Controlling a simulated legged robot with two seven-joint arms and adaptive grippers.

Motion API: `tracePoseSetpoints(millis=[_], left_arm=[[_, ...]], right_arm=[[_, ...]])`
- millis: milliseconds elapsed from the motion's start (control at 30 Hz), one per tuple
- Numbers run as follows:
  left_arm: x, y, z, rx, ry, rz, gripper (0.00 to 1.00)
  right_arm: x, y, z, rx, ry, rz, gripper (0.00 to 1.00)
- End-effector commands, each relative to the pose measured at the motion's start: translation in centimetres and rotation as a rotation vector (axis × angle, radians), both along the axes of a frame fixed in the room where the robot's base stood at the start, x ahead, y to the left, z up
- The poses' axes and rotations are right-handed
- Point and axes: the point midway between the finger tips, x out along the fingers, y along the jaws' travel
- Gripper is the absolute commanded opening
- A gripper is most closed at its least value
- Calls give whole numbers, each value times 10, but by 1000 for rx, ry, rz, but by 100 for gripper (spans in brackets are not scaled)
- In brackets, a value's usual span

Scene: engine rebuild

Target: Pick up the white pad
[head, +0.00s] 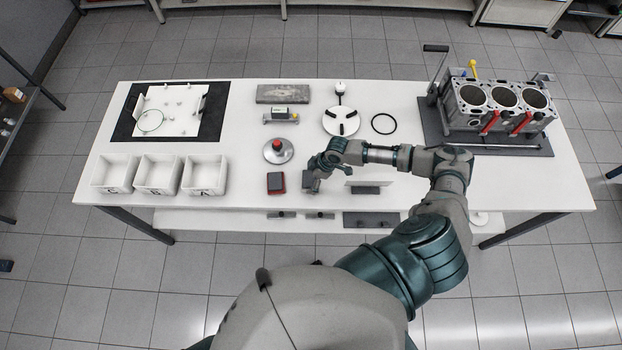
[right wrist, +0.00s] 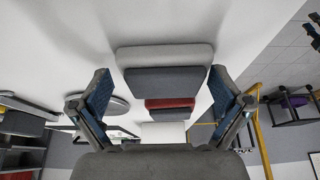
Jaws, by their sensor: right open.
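The white pad (right wrist: 165,54) is a flat block with a white layer and a dark grey layer. In the right wrist view it lies on the white tabletop, ahead of my right gripper (right wrist: 158,88) and in line with the gap between its fingers. The right gripper is open with nothing held. In the head view the gripper (head: 316,178) points down at the table, and the pad's dark face (head: 307,181) shows beside it, partly covered. Whether the fingers touch the pad cannot be told. My left gripper is out of view.
A red and dark pad (head: 276,183) lies just left of the white pad. A round base with a red knob (head: 278,151) stands behind it. A white plate on a dark block (head: 366,186) is to the right. White bins (head: 204,175) stand at the left; an engine block (head: 497,105) is far right.

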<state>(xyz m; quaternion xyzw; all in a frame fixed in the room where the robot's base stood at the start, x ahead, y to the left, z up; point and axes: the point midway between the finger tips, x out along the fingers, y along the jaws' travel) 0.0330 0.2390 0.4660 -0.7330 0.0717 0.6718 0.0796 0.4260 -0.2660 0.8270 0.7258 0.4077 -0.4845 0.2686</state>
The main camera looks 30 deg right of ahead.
Motion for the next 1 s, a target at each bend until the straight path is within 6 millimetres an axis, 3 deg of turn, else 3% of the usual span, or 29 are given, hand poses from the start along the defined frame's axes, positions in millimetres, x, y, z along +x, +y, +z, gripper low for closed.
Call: tracePoseSetpoints(millis=[100,300,667,1000], left_arm=[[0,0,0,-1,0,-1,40],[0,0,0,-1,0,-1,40],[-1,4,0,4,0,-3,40],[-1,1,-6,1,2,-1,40]], right_arm=[[0,2,1,-2,-1,1,100],[0,2,1,-2,-1,1,54],[0,0,3,2,-1,0,53],[1,-6,37,-3,-1,-2,53]])
